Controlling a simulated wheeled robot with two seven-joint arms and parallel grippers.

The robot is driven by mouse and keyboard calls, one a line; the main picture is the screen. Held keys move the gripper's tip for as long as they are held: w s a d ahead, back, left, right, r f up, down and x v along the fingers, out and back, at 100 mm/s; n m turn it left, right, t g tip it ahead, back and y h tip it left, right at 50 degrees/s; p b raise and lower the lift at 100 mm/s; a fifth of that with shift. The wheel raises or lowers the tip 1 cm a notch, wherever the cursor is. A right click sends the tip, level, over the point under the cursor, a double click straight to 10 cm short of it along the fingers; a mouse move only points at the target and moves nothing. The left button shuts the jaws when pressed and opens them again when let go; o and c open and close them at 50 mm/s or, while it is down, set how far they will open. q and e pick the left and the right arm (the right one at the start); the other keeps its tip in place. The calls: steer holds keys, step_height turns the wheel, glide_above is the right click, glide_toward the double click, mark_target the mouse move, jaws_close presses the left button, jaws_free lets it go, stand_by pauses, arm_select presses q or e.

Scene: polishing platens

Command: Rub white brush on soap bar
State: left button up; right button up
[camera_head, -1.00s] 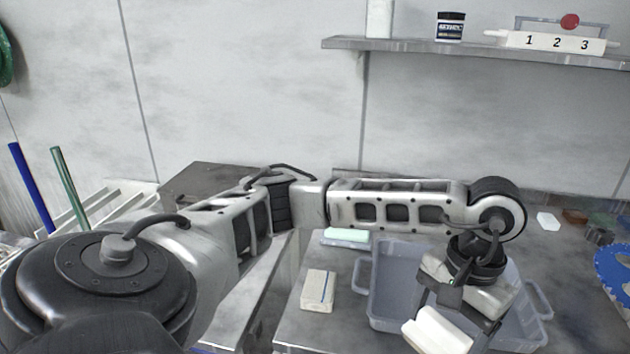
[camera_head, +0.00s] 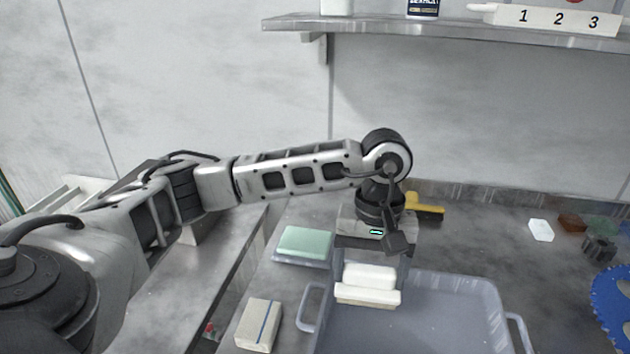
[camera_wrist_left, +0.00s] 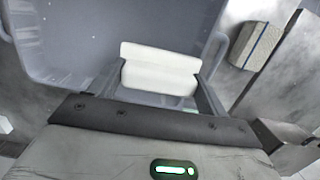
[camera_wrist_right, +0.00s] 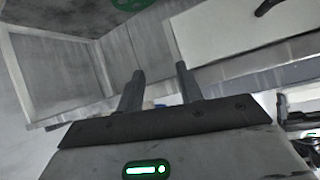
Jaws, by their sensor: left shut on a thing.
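My left gripper (camera_head: 371,264) is shut on a white brush (camera_head: 368,285) and holds it over the back left part of the grey bin. The brush shows as a white two-stepped block; in the left wrist view it sits between the fingers (camera_wrist_left: 158,72). A pale green bar (camera_head: 305,241), which looks like the soap bar, lies in a shallow grey dish left of the bin, apart from the brush. My right gripper (camera_wrist_right: 158,88) shows only in its own wrist view. Its fingers are apart with nothing between them.
The grey bin (camera_head: 459,300) stands on the grey table. A cream block with a blue line (camera_head: 259,324) lies left of it. A yellow-handled tool (camera_head: 428,209) lies behind the gripper. A white bar (camera_head: 541,230) and a blue toothed disc (camera_head: 612,300) are at right.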

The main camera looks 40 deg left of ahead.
arm_select(q)
steer(key=w+a+r+n+t+y+p, duration=0.1)
steer(key=w+a+r+n+p, duration=0.15)
steer(key=a+n, duration=1.05)
steer(key=w+a+r+n+t+p, duration=0.1)
steer(key=w+a+n+t+p, duration=0.35)
steer(key=n, duration=1.65)
steer(key=f+g+b, duration=0.1)
steer(key=b, duration=0.1)
steer(key=a+f+n+g+b, duration=0.1)
steer(key=f+b, duration=0.1)
steer(key=s+a+f+g+b, duration=0.1)
steer(key=f+b, duration=0.1)
steer(key=b, duration=0.1)
steer(key=shift+n, duration=0.4)
steer(key=shift+f+b, duration=0.4)
steer(key=shift+f, duration=0.1)
arm_select(e)
steer(key=shift+s+a+f, duration=0.15)
steer(key=shift+s+f, duration=0.25)
steer(key=shift+s, duration=0.25)
arm_select(q)
steer(key=shift+f+b, duration=0.3)
steer(key=shift+f, duration=0.2)
arm_select(e)
steer(key=shift+f, duration=0.35)
